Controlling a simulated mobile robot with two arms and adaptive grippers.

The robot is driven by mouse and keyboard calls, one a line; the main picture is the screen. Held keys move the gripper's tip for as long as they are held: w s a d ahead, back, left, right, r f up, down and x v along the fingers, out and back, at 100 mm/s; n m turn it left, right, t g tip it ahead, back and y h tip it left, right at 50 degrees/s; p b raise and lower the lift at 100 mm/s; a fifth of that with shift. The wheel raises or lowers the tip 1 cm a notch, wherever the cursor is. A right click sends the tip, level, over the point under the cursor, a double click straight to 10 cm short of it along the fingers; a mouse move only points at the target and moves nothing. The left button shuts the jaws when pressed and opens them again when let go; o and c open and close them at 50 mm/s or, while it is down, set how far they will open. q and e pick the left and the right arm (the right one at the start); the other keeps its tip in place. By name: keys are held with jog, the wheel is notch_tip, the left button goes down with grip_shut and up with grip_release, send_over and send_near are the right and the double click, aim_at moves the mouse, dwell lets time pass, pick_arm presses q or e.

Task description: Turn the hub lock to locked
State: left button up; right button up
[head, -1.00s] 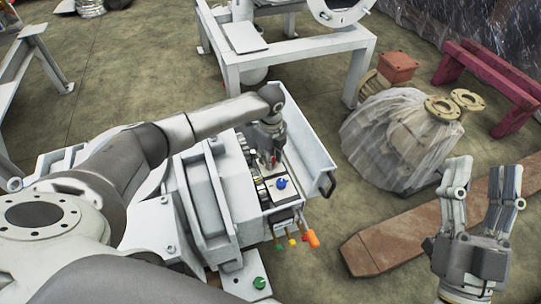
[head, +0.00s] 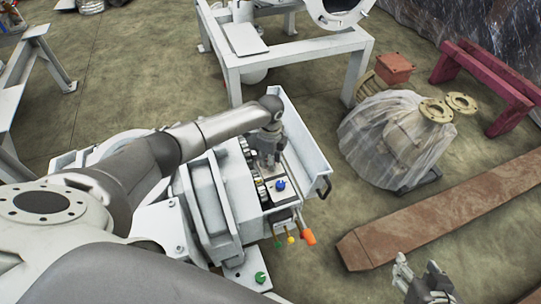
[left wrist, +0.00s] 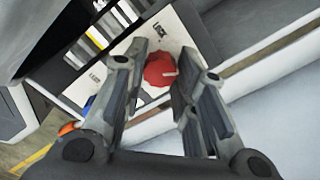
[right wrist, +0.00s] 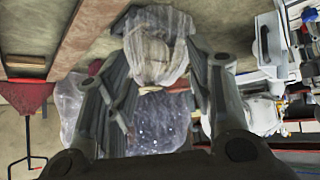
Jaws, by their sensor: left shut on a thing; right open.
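A round red knob (left wrist: 160,68) with a pale mark sits on a white panel (left wrist: 180,38) lettered LOCK in the left wrist view. My left gripper (left wrist: 158,82) points at the panel with its fingers on both sides of the red knob, shut on it. In the head view my left gripper (head: 268,158) hides the red knob. A blue knob (head: 281,185) sits on the same machine, nearer the head camera; only a sliver shows in the left wrist view. My right gripper (right wrist: 155,100) is open and empty, away from the machine; it shows low right in the head view (head: 420,272).
Orange, yellow and green handles (head: 308,237) stick out below the panel. A plastic-wrapped part (head: 385,145) and a rusty beam (head: 430,218) lie on the floor at right. A white frame (head: 290,55) stands behind.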

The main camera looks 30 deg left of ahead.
pick_arm(q)
jog(key=shift+r+n+p, duration=0.15)
jog(key=shift+n+p, duration=1.65)
jog(key=shift+p, duration=0.05)
pick_arm(e)
jog(key=shift+s+d+f+g+h, duration=0.7)
jog(key=shift+s+d+g, duration=1.35)
jog(key=shift+s, duration=2.7)
pick_arm(q)
jog(key=n+p, duration=0.3)
jog(key=n, duration=0.1)
jog(key=n+p, duration=0.3)
jog(key=n, duration=0.4)
jog(key=shift+n+p, duration=0.5)
jog(key=shift+n, duration=1.1)
pick_arm(e)
jog(key=s+f+g, duration=0.1)
jog(key=s+f, duration=0.1)
jog(key=f, duration=0.9)
jog(key=s+f+g, duration=0.1)
jog(key=f, duration=1.1)
jog(key=shift+s+a+f+g, duration=0.25)
jog(key=shift+s+a+g, duration=0.1)
jog(key=shift+s+a, duration=0.1)
pick_arm(q)
jog(key=o, duration=1)
jog(key=shift+o, duration=0.2)
